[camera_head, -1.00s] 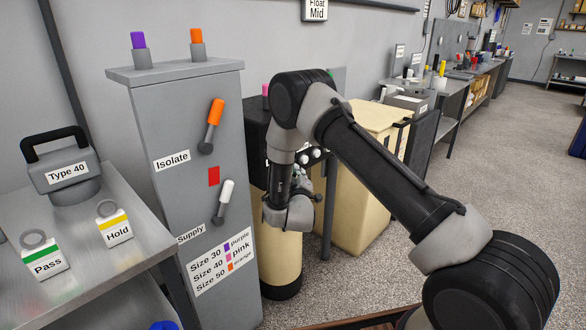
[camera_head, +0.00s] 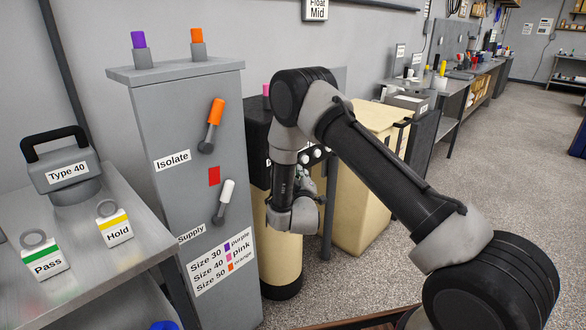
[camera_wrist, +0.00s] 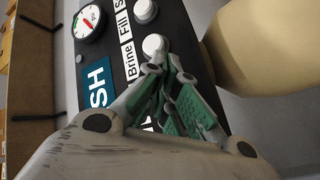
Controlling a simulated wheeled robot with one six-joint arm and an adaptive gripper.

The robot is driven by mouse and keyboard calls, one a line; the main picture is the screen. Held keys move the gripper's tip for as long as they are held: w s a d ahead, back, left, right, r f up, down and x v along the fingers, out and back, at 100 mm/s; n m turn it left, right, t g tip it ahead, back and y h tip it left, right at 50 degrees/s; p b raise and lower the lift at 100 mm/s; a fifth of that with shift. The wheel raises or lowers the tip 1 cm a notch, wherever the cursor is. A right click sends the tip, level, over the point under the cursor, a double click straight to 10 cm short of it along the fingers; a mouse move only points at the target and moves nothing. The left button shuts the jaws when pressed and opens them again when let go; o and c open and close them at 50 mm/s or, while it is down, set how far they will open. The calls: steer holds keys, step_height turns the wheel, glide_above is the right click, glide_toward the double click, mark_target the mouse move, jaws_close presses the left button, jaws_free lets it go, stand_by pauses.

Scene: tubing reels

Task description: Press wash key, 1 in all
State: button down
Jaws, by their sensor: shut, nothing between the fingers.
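The dark control panel (camera_wrist: 112,50) fills the upper middle of the wrist view. It carries a round white key (camera_wrist: 154,45) close to my fingertips and another white key (camera_wrist: 145,11) farther up. Labels beside them read "Brine", "Fill" and one cut off; no "wash" label is readable, and part of the panel is hidden behind my gripper. My gripper (camera_wrist: 157,69) is shut and empty, its green and grey fingers at the lower edge of the nearer key. I cannot tell whether they touch it. In the head view the white keys (camera_head: 318,153) show beside my wrist.
A grey column (camera_head: 155,130) with an orange-handled Isolate lever (camera_head: 215,111) and a white-handled Supply lever (camera_head: 226,191) stands left of my arm. A cream bin (camera_head: 355,210) stands right of the panel unit. A gauge (camera_wrist: 89,22) is on the panel.

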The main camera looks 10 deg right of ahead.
steer(key=shift+s+d, duration=0.75)
steer(key=shift+s, duration=0.3)
steer(key=shift+s+d, duration=0.75)
steer(key=shift+s, duration=0.25)
steer(key=s+a+f+m+g+y, duration=0.1)
steer(key=s+f+g, duration=0.15)
steer(key=f, duration=0.45)
steer(key=s+a+f+m+g+y, duration=0.1)
steer(key=f+g, duration=0.3)
steer(key=f, duration=0.3)
steer(key=s+a+m+g+y, duration=0.1)
steer(key=s+g, duration=0.4)
steer(key=s, duration=0.1)
steer(key=s+d+r+m+g, duration=0.1)
steer(key=s+d+r, duration=0.4)
steer(key=s+r, duration=0.6)
steer(key=s+d+r+m, duration=0.2)
steer(key=s+d+r, duration=0.4)
steer(key=s+r, duration=0.5)
steer(key=s+d+r+m+g, duration=0.1)
steer(key=s+d+r, duration=0.4)
steer(key=s+r, duration=0.6)
step_height(320, 180, up, 8)
steer(key=shift+d+f+m+g, duration=0.25)
steer(key=shift+d+m+g, duration=0.1)
steer(key=shift+d+m, duration=0.05)
